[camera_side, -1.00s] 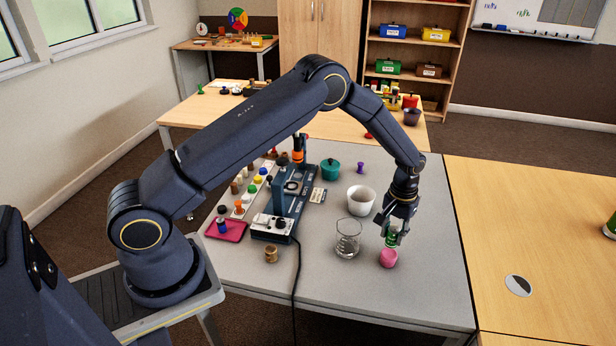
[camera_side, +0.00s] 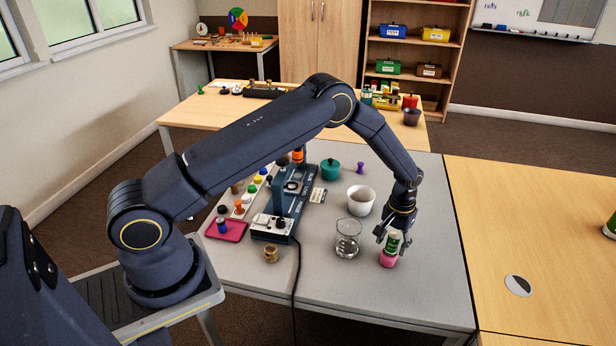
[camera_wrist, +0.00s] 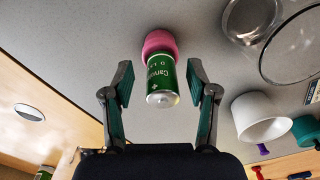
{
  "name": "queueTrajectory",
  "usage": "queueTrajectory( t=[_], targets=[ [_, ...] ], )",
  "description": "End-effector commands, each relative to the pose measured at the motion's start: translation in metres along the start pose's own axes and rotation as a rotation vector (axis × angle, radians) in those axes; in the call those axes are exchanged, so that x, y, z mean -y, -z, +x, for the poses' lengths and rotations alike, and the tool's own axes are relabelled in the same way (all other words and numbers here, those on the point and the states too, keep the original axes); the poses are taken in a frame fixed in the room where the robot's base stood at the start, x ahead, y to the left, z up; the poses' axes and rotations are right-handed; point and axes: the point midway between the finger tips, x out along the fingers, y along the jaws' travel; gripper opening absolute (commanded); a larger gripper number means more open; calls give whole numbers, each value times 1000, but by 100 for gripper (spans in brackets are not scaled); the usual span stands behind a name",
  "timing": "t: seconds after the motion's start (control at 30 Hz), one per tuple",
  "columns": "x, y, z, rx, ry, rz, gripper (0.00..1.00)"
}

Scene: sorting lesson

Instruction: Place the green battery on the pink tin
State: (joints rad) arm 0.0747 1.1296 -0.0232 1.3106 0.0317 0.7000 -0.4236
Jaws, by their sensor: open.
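The green battery (camera_side: 392,243) stands upright on the pink tin (camera_side: 387,260) near the front right of the grey table. In the wrist view the battery (camera_wrist: 162,80) shows its silver end toward the camera, and the pink tin (camera_wrist: 158,42) shows at its far end. My gripper (camera_side: 393,240) is around the battery from above. In the wrist view my gripper (camera_wrist: 161,82) is open, with a gap between each finger and the battery.
A glass beaker (camera_side: 347,238) stands close to the left of the tin, and a white cup (camera_side: 361,200) behind it. A small brown pot (camera_side: 271,254) and a pink tray (camera_side: 226,229) are further left. The table to the right of the tin is clear.

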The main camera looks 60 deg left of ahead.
Motion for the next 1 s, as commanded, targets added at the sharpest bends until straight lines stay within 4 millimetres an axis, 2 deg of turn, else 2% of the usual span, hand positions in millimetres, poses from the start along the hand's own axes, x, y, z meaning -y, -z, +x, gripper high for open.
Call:
queueTrajectory(
  t=[0.2,0.33,0.7,1.0],
  targets=[
    [0,0,-2,-1,0,0,58],
    [0,1,-14,-4,-2,0,58],
    [0,1,-94,-4,-1,1,58],
    [2,-2,-135,-11,-5,7,58]
  ],
)
